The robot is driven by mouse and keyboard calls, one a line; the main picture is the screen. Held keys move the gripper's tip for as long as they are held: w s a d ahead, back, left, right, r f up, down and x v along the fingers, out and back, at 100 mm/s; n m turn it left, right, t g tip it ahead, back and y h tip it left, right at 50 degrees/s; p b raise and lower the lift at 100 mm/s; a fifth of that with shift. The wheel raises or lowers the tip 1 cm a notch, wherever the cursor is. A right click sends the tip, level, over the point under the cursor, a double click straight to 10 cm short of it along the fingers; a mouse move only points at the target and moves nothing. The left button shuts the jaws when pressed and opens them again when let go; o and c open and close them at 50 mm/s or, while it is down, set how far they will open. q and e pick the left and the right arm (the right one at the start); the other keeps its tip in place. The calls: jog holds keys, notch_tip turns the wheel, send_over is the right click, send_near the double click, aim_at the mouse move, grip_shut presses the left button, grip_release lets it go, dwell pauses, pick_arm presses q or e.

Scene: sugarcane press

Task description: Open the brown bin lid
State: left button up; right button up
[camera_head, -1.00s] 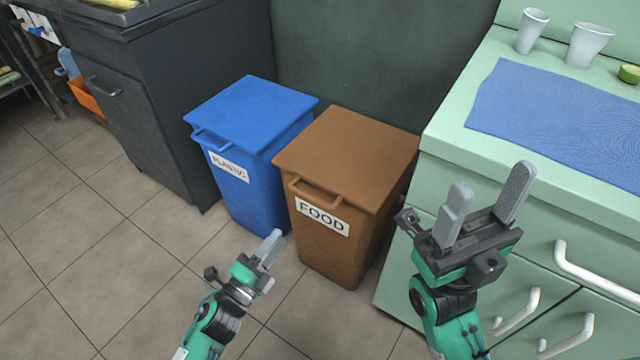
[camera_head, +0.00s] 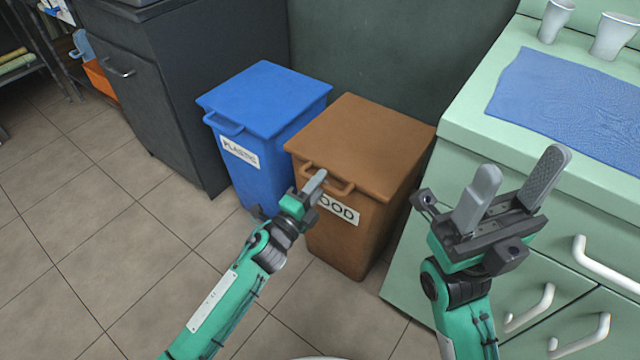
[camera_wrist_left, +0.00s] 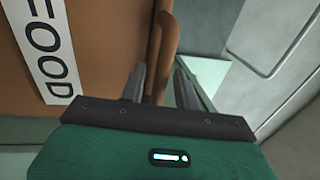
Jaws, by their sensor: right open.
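The brown bin (camera_head: 345,245) stands in the middle of the head view with its flat lid (camera_head: 365,145) down. A looped handle (camera_head: 343,189) sticks out from the lid's front edge, above a partly covered FOOD label (camera_head: 345,213). My left gripper (camera_head: 316,181) is at the left part of this handle. In the left wrist view its two fingers (camera_wrist_left: 159,85) are apart, with the handle bar (camera_wrist_left: 163,45) running between them; I cannot tell whether they touch it. My right gripper (camera_head: 512,190) is open and empty, in front of the green cabinet.
A blue bin (camera_head: 262,100) labelled PLASTIC stands close on the left. The green cabinet (camera_head: 460,125) with white handles stands on the right, carrying a blue mat (camera_head: 565,95) and cups. A dark cabinet (camera_head: 160,90) is at back left. Tiled floor (camera_head: 110,240) is clear in front.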

pick_arm(q)
jog(key=shift+w+d, duration=0.15)
jog(key=shift+w, duration=0.05)
jog(key=shift+r, duration=0.1)
grip_shut()
jog(key=shift+r+p, duration=0.25)
jog(key=shift+p, duration=0.25)
